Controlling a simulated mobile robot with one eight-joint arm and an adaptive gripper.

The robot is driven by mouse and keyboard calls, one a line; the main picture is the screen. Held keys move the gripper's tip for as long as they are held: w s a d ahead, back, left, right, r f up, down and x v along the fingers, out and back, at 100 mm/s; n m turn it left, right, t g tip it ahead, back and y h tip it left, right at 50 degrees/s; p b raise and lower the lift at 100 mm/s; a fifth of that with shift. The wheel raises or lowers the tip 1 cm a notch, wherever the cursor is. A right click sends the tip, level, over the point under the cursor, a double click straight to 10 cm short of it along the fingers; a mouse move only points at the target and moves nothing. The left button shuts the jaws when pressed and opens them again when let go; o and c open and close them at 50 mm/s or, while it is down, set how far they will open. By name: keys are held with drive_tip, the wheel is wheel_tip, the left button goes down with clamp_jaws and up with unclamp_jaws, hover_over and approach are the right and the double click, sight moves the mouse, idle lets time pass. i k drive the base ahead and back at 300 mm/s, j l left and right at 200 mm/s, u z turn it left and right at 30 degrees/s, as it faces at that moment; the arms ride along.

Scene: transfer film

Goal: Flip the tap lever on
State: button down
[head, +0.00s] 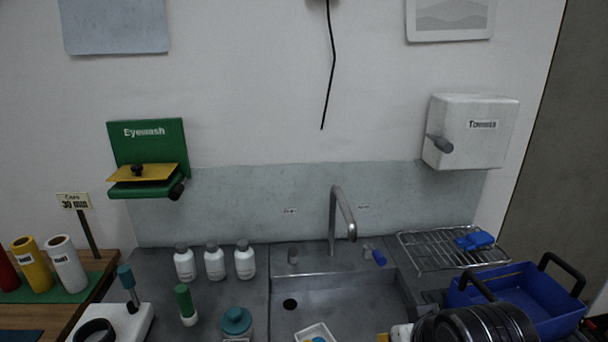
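A grey metal tap (340,212) with a tall bent spout stands at the back of the sink (345,300). Small labels are on the splashback on both sides of the spout, too small to read. No water shows under the spout. I cannot make out my gripper in this view. A dark ribbed round part at the bottom right may belong to my arm.
A wire rack (440,254) with a blue item and a blue crate (540,298) stand right of the sink. White bottles (214,262) stand left of it. A towel box (470,132) and eyewash station (148,158) are on the wall. A black cord (330,65) hangs above the tap.

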sight(379, 257)
drive_tip(key=j+z, duration=0.2)
drive_tip(key=z, duration=0.2)
drive_tip(key=k+j+z, duration=0.1)
drive_tip(key=z, duration=0.3)
drive_tip(key=k+j+z, duration=0.1)
drive_tip(key=j+z, duration=0.2)
drive_tip(key=z, duration=0.15)
drive_tip(key=k+j+z, duration=0.1)
drive_tip(key=z, duration=0.3)
